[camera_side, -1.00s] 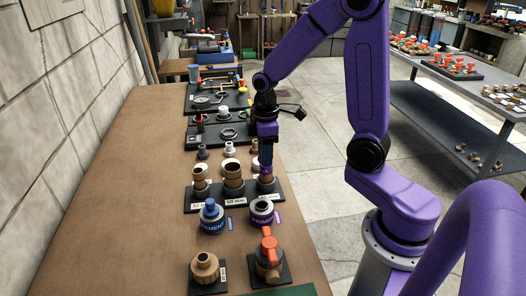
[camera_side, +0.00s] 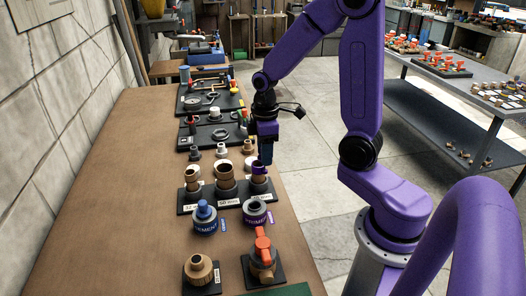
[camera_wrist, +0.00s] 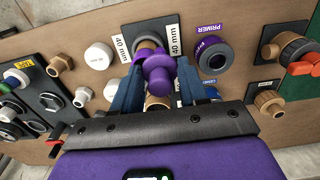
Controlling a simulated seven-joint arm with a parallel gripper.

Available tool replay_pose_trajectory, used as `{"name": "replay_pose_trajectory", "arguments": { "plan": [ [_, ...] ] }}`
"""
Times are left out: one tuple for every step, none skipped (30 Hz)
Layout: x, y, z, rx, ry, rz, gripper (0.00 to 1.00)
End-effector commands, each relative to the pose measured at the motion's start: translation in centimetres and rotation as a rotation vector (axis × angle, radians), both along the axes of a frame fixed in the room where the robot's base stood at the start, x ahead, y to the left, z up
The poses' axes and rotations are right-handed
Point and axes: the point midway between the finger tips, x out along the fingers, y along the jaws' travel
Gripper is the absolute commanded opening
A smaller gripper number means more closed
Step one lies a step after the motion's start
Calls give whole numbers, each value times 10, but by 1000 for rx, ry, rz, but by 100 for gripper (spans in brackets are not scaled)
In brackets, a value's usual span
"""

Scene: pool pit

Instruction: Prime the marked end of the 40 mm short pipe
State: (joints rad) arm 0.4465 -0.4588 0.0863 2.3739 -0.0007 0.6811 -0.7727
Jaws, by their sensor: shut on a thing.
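My gripper (camera_side: 266,157) is over the rightmost pipe on the stand, its blue fingers at the top of it. In the wrist view my gripper (camera_wrist: 155,85) is shut on a purple dauber cap (camera_wrist: 158,78). The tan short pipe (camera_side: 259,178) stands upright; in the wrist view it (camera_wrist: 149,46) lies behind the cap, between two "40 mm" labels. Purple shows at its top in the side view; whether that is primer or the dauber I cannot tell. The purple-banded PRIMER can (camera_side: 255,213) stands open in front, and shows in the wrist view (camera_wrist: 213,55).
Two more pipes, one labelled 50 mm (camera_side: 225,177), stand left on the same black stand. A blue-topped CEMENT can (camera_side: 205,217), a tan fitting (camera_side: 198,268) and an orange-handled valve (camera_side: 263,255) are nearer. The bench's left half (camera_side: 120,200) is clear.

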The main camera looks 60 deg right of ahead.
Motion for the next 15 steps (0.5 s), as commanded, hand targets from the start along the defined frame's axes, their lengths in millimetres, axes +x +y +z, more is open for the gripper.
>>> {"name": "replay_pose_trajectory", "arguments": {
  "plan": [
    [0,-2,0,0,0,-2,23],
    [-1,-3,0,0,0,-2,23],
    [-1,-4,0,0,0,-2,23],
    [-1,-5,0,0,0,-1,23],
    [-1,-5,0,0,0,-1,23],
    [-1,-6,0,0,0,-1,23],
    [-1,-6,0,0,0,-1,23],
    [-1,-6,0,0,0,-1,23],
    [-1,-7,0,0,0,-1,23],
    [-1,-8,0,0,0,-1,23],
    [-1,-9,0,0,0,-2,23],
    [-1,-11,0,0,0,-2,23],
    [-1,-12,0,0,0,-2,23],
    [-1,-12,0,0,0,-2,23],
    [-1,-13,0,0,0,-2,23]
  ]
}}
